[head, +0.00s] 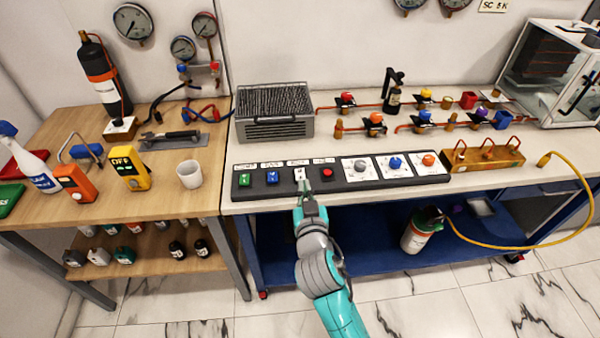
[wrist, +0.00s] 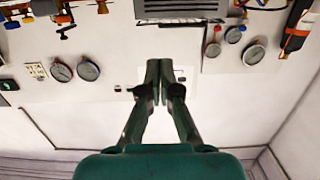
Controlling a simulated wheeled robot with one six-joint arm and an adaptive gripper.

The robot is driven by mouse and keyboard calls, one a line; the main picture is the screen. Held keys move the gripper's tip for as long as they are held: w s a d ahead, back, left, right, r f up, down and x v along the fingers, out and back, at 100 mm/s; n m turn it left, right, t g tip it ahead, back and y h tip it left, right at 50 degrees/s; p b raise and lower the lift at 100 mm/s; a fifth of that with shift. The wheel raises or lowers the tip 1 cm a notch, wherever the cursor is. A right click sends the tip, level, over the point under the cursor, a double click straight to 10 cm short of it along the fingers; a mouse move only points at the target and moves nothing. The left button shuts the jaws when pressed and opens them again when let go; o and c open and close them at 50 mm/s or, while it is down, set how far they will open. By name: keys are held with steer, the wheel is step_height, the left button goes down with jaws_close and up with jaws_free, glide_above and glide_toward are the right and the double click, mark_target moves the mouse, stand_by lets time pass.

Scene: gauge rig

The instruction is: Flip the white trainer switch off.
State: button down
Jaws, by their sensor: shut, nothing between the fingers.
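The white trainer switch (head: 299,174) is on a dark control panel (head: 340,182) along the front edge of the white bench, between a blue switch (head: 272,177) and a red button (head: 327,173). My gripper (head: 302,186) is shut and empty, with its tips at or just in front of the white switch. The fingers hide part of it, and I cannot tell whether they touch it or which way it is set. In the wrist view my shut fingers (wrist: 159,64) point toward the wall, and the switch does not show.
A green switch (head: 245,180) is at the panel's left end. Three knobs are on its right half. A grey heater-like box (head: 273,112) stands behind the panel. A wooden block with red handles (head: 484,155) is to the right. A white cup (head: 190,174) stands on the left table.

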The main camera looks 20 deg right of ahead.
glide_above(300, 177)
steer(key=shift+s+f, duration=0.1)
steer(key=shift+f, duration=0.55)
step_height(300, 177, down, 3)
steer(key=shift+r, duration=0.2)
steer(key=shift+f, duration=0.65)
steer(key=shift+f, duration=0.1)
steer(key=shift+f, duration=0.25)
steer(key=shift+r, duration=0.1)
